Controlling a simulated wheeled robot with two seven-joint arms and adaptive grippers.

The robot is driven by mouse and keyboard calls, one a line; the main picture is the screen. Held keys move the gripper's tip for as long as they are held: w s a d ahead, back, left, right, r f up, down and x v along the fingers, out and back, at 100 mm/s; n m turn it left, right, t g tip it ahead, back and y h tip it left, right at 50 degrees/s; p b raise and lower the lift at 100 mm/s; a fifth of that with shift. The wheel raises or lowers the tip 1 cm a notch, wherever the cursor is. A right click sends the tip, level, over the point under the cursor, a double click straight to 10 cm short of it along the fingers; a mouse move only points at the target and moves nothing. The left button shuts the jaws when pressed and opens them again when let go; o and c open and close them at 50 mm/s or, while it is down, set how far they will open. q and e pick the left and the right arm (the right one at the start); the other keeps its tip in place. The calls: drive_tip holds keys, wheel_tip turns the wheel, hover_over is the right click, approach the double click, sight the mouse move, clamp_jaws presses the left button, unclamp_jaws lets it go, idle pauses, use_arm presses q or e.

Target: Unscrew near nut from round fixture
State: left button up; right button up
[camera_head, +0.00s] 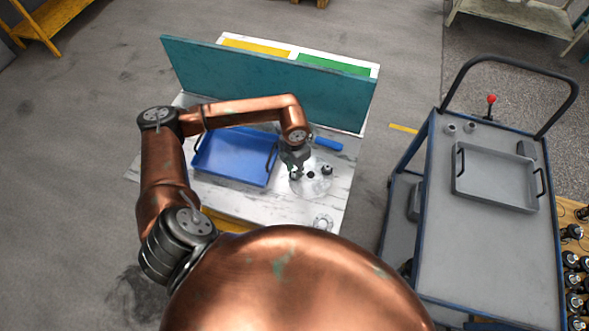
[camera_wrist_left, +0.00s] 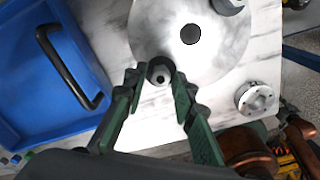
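The round fixture (camera_head: 311,187) is a pale disc with a dark centre hole on the marble-topped table. In the left wrist view the round fixture (camera_wrist_left: 197,55) fills the top middle. The near nut (camera_wrist_left: 160,72), a small dark grey piece with a hole, sits at the disc's near edge. My left gripper (camera_wrist_left: 158,80) has its green fingertips closed in on both sides of this nut. In the head view my left gripper (camera_head: 294,168) points down at the disc's left side. A second nut (camera_head: 327,169) stands on the disc's right side. My right gripper is out of view.
A blue tray (camera_head: 200,169) lies left of the fixture. A blue-handled object (camera_head: 328,144) lies behind it, before a teal panel (camera_head: 270,85). A flanged ring (camera_head: 322,222) lies at the front. A cart (camera_head: 450,245) with a grey tray stands right.

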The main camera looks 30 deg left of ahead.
use_arm(q)
drive_tip(key=shift+m+b, duration=0.3)
drive_tip(key=shift+b, duration=0.1)
drive_tip(key=m+b, duration=0.4)
drive_tip(key=m, duration=0.3)
drive_tip(key=shift+f, duration=0.2)
drive_tip(key=shift+r+m+b, duration=0.1)
drive_tip(key=shift+m+b, duration=0.65)
drive_tip(key=shift+m, duration=0.25)
drive_tip(key=shift+r+m, duration=0.15)
drive_tip(key=shift+m, duration=0.25)
drive_tip(key=shift+b, duration=0.3)
